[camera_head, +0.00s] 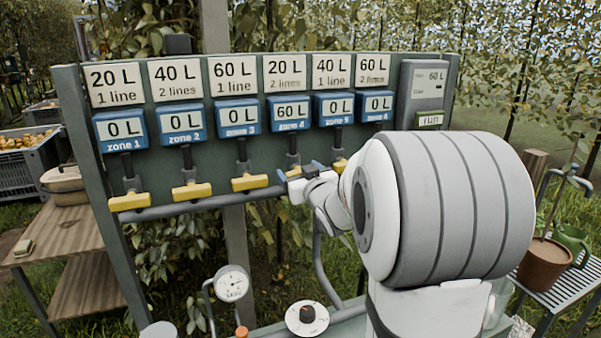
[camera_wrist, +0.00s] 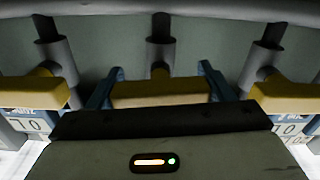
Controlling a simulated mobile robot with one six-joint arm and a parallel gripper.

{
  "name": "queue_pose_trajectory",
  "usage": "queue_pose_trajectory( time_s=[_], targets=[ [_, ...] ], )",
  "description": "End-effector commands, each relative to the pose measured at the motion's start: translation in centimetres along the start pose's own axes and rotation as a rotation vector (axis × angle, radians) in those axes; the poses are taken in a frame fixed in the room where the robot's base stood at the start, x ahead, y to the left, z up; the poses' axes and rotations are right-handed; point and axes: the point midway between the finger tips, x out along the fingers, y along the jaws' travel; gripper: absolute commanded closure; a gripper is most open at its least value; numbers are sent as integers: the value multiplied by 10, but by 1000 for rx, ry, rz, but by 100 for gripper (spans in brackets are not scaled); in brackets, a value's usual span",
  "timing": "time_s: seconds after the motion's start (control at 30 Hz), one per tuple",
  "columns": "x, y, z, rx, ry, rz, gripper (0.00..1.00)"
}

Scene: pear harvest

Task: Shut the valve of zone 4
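The zone 4 meter (camera_head: 289,113) is a blue-framed box reading 60 L. My gripper (camera_head: 299,174) is at the zone 4 valve just below it. In the wrist view, the yellow valve handle (camera_wrist: 160,93) lies crosswise to its grey stub pipe (camera_wrist: 160,40). My gripper's blue fingers (camera_wrist: 160,85) stand one at each end of this handle and appear to touch it. In the head view my gripper hides most of this handle. The other visible yellow handles, such as zone 3's (camera_head: 250,183), also lie crosswise.
Neighbouring handles stand close on both sides in the wrist view, at left (camera_wrist: 38,92) and right (camera_wrist: 285,92). A grey pipe (camera_head: 215,201) runs below the valves. A grey panel (camera_head: 422,85) at right shows 60 L. A gauge (camera_head: 232,283) and a dial (camera_head: 307,318) are lower down.

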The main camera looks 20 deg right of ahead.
Motion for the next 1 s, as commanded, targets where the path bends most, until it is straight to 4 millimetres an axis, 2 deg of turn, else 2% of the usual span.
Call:
queue_pose_trajectory(
  time_s=[0.03,0.23,0.57,0.83,0.87,1.0],
  targets=[
    [0,0,0,0,0,0,32],
    [0,0,0,0,0,0,48],
    [0,0,0,125,0,1,48],
    [0,1,0,134,0,1,48],
    [0,1,0,134,0,1,24],
    [0,1,0,133,0,2,12]
  ],
)
